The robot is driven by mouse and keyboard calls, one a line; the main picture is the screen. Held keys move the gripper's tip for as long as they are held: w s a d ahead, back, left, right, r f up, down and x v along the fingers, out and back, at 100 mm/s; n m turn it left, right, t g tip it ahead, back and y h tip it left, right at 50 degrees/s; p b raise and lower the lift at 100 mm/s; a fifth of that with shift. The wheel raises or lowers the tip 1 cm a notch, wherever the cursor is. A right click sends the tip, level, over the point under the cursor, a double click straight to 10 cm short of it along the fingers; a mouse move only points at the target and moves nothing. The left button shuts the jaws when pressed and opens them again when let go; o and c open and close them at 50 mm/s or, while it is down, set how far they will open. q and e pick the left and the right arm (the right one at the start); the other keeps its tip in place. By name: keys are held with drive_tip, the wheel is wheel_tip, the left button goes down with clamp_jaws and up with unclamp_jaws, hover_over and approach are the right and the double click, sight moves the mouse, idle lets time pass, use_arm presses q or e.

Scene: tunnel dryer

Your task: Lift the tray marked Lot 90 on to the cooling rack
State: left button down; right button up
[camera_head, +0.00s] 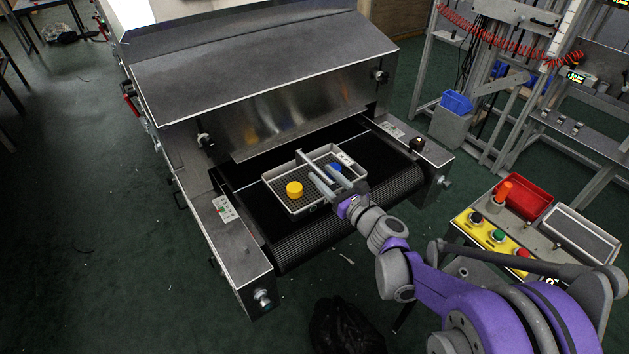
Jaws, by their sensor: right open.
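A shallow light-grey tray (277,197) with a mesh floor lies on the dark belt at the dryer's mouth. It holds a yellow round piece (294,189) and a blue piece (334,168), the blue one partly hidden by my gripper. A small white label (344,158) shows on its far right rim, too small to read. My right gripper (306,165) is open, its two fingers reaching over the tray from the right edge; I cannot tell whether they touch it. My left gripper is not in view. No cooling rack can be made out for certain.
The dryer's sloped metal hood (250,65) stands behind the tray, with side panels flanking the belt (310,238). At right are a yellow button panel (490,236), a red bin (524,199) and a metal frame (425,75). The floor at left is mostly clear.

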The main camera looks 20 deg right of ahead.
drive_tip(key=shift+x, duration=1.1)
clamp_jaws()
idle(0.6)
